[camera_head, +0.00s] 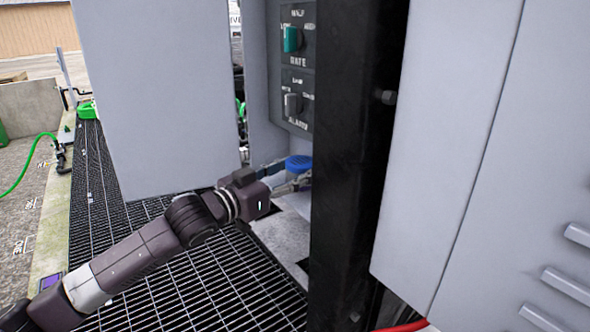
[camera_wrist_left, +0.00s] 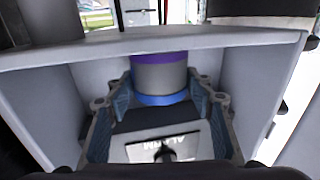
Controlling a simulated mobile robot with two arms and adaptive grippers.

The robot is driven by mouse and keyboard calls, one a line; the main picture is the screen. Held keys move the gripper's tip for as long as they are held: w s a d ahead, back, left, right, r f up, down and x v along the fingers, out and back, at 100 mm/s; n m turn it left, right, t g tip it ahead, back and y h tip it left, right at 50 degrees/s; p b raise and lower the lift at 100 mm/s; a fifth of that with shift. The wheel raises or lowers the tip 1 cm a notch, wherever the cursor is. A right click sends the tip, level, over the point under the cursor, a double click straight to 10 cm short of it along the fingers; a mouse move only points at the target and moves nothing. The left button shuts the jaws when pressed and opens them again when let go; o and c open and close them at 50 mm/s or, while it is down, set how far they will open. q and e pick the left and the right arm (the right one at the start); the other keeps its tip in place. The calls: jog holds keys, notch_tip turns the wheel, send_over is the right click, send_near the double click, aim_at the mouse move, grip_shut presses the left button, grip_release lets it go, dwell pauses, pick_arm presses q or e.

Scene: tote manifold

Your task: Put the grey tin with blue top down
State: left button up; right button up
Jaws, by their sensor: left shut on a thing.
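The grey tin with blue top shows its blue top (camera_head: 298,162) in the head view, beside the black post. My left gripper (camera_head: 286,176) is shut around it, inside the open grey cabinet. In the left wrist view the tin (camera_wrist_left: 160,76) sits between the two fingers, with its blue band toward the bottom of the picture and a purple band at the other end. The post hides part of the tin and fingertips in the head view. I cannot tell whether the tin touches a surface. My right gripper is not in view.
The black post (camera_head: 347,150) stands close to the right of my left gripper. The open cabinet door (camera_head: 155,100) hangs to the left. A pale ledge (camera_wrist_left: 90,48) crosses the wrist view. Metal grating (camera_head: 225,275) lies below.

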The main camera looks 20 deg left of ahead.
pick_arm(q)
jog(key=shift+f, duration=0.1)
jog(key=o, duration=1.3)
jog(key=shift+c, duration=0.2)
jog(key=shift+o, duration=0.3)
jog(key=shift+s+a, duration=0.15)
jog(key=shift+s, duration=0.05)
jog(key=b+v, duration=0.6)
jog(key=v, duration=0.5)
jog(key=shift+s, duration=0.3)
